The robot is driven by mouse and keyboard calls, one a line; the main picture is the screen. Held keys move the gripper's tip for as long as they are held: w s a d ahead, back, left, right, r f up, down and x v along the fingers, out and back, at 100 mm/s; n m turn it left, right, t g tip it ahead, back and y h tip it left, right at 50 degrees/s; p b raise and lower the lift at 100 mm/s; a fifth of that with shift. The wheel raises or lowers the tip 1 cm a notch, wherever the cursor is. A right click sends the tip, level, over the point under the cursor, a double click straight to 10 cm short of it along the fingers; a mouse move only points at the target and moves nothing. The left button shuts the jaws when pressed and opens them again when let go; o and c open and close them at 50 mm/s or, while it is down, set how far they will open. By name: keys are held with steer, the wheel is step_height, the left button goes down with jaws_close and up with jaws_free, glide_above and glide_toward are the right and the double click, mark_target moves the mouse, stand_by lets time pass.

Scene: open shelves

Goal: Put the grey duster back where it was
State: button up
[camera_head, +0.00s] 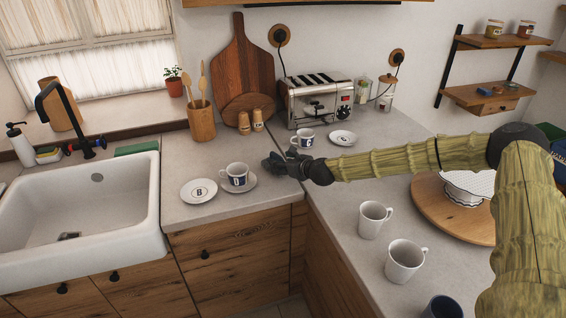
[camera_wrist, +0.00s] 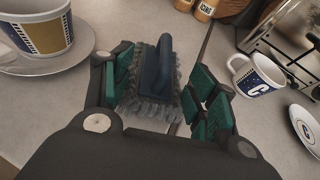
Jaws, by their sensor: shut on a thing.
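The grey duster (camera_wrist: 153,85) has a dark blue-grey handle and a fringe of grey bristles. It sits between the green-padded fingers of my gripper (camera_wrist: 163,98) in the wrist view. My gripper is shut on it, low over the counter; whether the bristles touch the counter I cannot tell. In the head view my gripper (camera_head: 284,164) is over the counter corner, right of a cup on a saucer, and the duster is hardly distinguishable from the dark fingers.
A blue-and-white cup (camera_head: 236,174) on a saucer and a plate marked B (camera_head: 199,191) stand left of my gripper. Another cup (camera_head: 303,139) and saucer (camera_head: 342,138) are behind it, before the toaster (camera_head: 318,98). White mugs (camera_head: 374,219) stand at right front. The sink (camera_head: 90,205) is left.

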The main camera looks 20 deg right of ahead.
steer(key=shift+f, duration=0.25)
steer(key=shift+f, duration=0.2)
steer(key=o, duration=1)
steer(key=shift+s+r, duration=0.1)
steer(key=shift+r, duration=0.15)
steer(key=b+v, duration=0.3)
steer(key=v, duration=0.9)
steer(key=shift+f, duration=0.1)
